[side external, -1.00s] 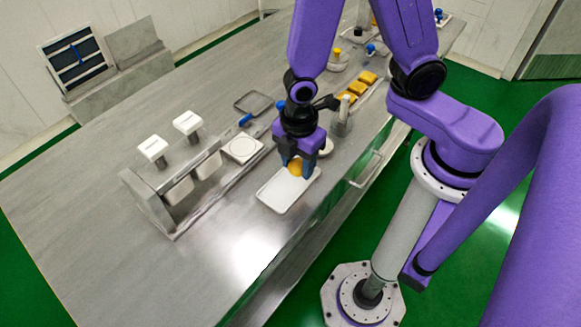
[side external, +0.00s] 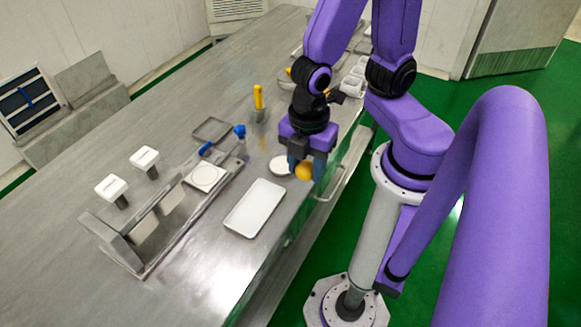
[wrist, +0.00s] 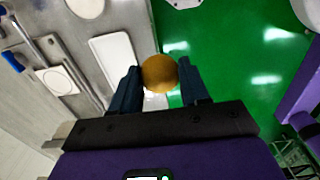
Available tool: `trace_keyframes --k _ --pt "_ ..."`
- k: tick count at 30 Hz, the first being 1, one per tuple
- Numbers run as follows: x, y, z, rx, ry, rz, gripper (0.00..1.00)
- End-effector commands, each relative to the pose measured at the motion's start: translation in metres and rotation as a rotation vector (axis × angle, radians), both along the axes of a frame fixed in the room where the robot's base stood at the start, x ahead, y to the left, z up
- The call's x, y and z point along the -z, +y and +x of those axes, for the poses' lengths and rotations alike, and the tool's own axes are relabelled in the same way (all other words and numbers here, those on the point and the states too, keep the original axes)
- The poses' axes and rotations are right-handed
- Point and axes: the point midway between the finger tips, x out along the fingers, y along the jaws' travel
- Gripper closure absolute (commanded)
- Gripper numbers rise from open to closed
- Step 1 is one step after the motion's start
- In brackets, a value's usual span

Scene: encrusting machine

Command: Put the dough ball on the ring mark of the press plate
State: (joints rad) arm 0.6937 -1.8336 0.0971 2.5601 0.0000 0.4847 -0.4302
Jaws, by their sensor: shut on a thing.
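The dough ball (side external: 304,171) is a yellow-orange sphere, also seen in the wrist view (wrist: 159,73). My gripper (side external: 306,168) is shut on it, with one dark finger on each side. The ball is held up near the table's front edge, and in the wrist view it shows mostly against the green floor. The press plate (side external: 205,177) is a pale square with a thin ring mark, left of my gripper and apart from it. It shows at the left in the wrist view (wrist: 57,80).
An empty white tray (side external: 255,208) lies between the plate and the front edge. A round white dish (side external: 281,166) is beside my gripper. A metal frame with two white-topped posts (side external: 145,157) stands left of the plate. A blue-handled tool (side external: 206,148) lies behind the plate.

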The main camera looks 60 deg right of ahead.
Motion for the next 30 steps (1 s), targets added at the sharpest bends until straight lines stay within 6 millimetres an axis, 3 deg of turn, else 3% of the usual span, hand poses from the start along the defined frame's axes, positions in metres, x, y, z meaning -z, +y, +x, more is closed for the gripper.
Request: trace_keyframes --k 9,16,20,30 --pt "-0.011 -0.011 -0.021 -0.001 -0.001 0.002 0.85" --pt "-0.013 -0.009 -0.020 0.011 0.000 0.001 0.85" --pt "-0.013 0.000 -0.003 0.037 0.000 0.001 0.85" --pt "-0.008 0.032 0.067 0.140 0.001 0.000 0.85"
